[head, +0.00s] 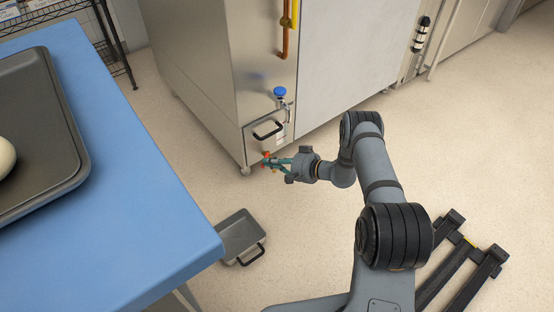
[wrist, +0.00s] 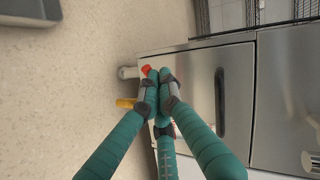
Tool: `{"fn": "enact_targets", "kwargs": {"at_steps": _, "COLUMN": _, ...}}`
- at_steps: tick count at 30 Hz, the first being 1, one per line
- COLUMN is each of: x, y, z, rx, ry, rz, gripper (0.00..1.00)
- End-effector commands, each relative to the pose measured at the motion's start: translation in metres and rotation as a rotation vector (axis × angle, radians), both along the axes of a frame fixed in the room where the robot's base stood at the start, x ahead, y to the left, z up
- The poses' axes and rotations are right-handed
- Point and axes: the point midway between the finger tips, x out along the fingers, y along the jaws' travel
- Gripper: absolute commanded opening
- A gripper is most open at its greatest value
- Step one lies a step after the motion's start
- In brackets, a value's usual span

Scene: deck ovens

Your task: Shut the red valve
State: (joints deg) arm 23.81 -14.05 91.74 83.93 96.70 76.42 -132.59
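The red valve (wrist: 146,70) shows as a small red piece just past my fingertips in the wrist view, low at the corner of the steel oven housing. My fingers hide most of it. In the head view only a small red-orange spot (head: 266,154) shows there beside my fingers. My gripper (wrist: 157,82) has its teal fingers drawn together, tips close to each other, at the red piece. Whether they touch it or have any of it between them, I cannot tell. In the head view my gripper (head: 268,162) is at the lower corner of the housing.
A yellow-orange stub (wrist: 125,103) sticks out beside my fingers. A blue valve knob (head: 280,92) and a drawer with a black handle (head: 267,130) are above. A grey pan (head: 240,237) lies on the floor. A blue-topped table (head: 160,235) stands at left.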

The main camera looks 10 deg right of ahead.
Motion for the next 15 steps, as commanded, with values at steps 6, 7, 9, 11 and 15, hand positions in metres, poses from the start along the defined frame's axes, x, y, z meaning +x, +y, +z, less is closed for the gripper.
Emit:
{"fn": "enact_targets", "kwargs": {"at_steps": 6, "x": 0.002, "y": 0.018, "z": 0.002, "rx": 0.000, "ry": 0.001, "rz": 0.010, "gripper": 0.00}}
{"fn": "enact_targets", "kwargs": {"at_steps": 7, "x": 0.002, "y": 0.021, "z": 0.002, "rx": -0.001, "ry": 0.001, "rz": 0.011, "gripper": 0.00}}
{"fn": "enact_targets", "kwargs": {"at_steps": 9, "x": 0.004, "y": 0.024, "z": 0.002, "rx": -0.001, "ry": 0.001, "rz": 0.010, "gripper": 0.00}}
{"fn": "enact_targets", "kwargs": {"at_steps": 11, "x": 0.005, "y": 0.028, "z": 0.001, "rx": -0.001, "ry": 0.001, "rz": 0.010, "gripper": 0.00}}
{"fn": "enact_targets", "kwargs": {"at_steps": 15, "x": 0.008, "y": 0.033, "z": 0.000, "rx": -0.001, "ry": 0.000, "rz": 0.008, "gripper": 0.00}}
